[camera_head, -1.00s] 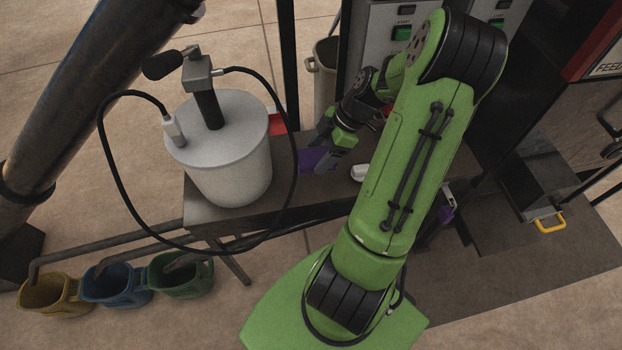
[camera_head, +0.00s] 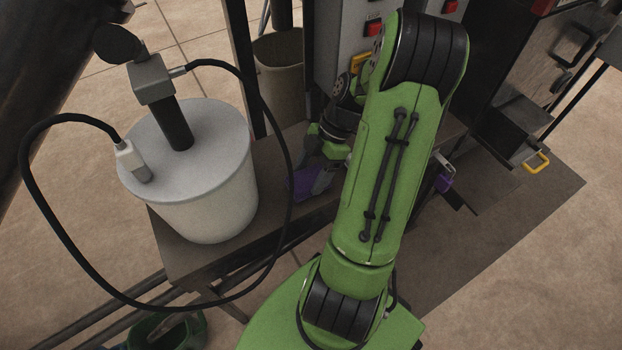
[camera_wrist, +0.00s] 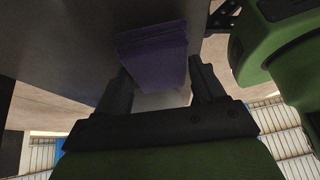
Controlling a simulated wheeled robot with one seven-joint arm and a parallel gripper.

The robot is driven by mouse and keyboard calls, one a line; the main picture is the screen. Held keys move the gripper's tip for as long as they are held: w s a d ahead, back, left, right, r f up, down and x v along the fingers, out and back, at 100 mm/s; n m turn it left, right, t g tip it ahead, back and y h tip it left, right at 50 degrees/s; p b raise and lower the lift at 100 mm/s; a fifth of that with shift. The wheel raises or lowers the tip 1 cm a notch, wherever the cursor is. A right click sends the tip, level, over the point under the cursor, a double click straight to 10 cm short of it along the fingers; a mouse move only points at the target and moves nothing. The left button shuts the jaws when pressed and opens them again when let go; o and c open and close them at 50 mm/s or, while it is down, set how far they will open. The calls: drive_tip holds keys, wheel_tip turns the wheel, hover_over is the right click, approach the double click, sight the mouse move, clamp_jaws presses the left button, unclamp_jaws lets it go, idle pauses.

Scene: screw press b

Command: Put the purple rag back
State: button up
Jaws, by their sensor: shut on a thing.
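The purple rag (camera_head: 301,186) is a small folded cloth over the dark bench, at the tips of my gripper (camera_head: 313,178). In the wrist view the rag (camera_wrist: 153,50) shows as a layered purple block between and beyond the fingertips of my gripper (camera_wrist: 163,82). My gripper is shut on it. I cannot tell whether the rag still touches the bench. A pale patch shows just below the rag between the fingers; I cannot tell what it is.
A white drum (camera_head: 195,180) with a black hose stands left on the bench (camera_head: 180,245). A bin (camera_head: 281,75) and a control box (camera_head: 352,38) stand behind. A purple item (camera_head: 444,178) is right of my arm. A green bucket (camera_head: 170,330) is at lower left.

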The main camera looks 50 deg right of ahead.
drive_tip(key=shift+f, duration=0.65)
drive_tip(key=o, duration=1.2)
drive_tip(key=shift+r, duration=0.1)
drive_tip(key=w+p+v, duration=0.1)
drive_tip(key=p+v, duration=0.4)
drive_tip(key=v, duration=0.7)
drive_tip(key=w+a+r+m+h, duration=0.1)
drive_tip(key=a+r+m+h, duration=0.1)
drive_tip(key=a+r+m, duration=0.3)
drive_tip(key=w+a+r+h, duration=0.1)
drive_tip(key=a+r+h, duration=0.15)
drive_tip(key=a, duration=0.55)
drive_tip(key=s+a+r+m+t, duration=0.1)
drive_tip(key=s+a+m, duration=0.2)
drive_tip(key=s+a+r+m+t+h, duration=0.1)
drive_tip(key=s+a+r+m+t, duration=0.1)
drive_tip(key=s+a+m, duration=0.1)
drive_tip(key=s+a+r+m+t, duration=0.1)
drive_tip(key=s+a+m, duration=0.2)
drive_tip(key=a, duration=0.2)
drive_tip(key=shift+r+m+t+h, duration=0.25)
drive_tip(key=shift+r+m+t, duration=0.05)
drive_tip(key=shift+r, duration=0.1)
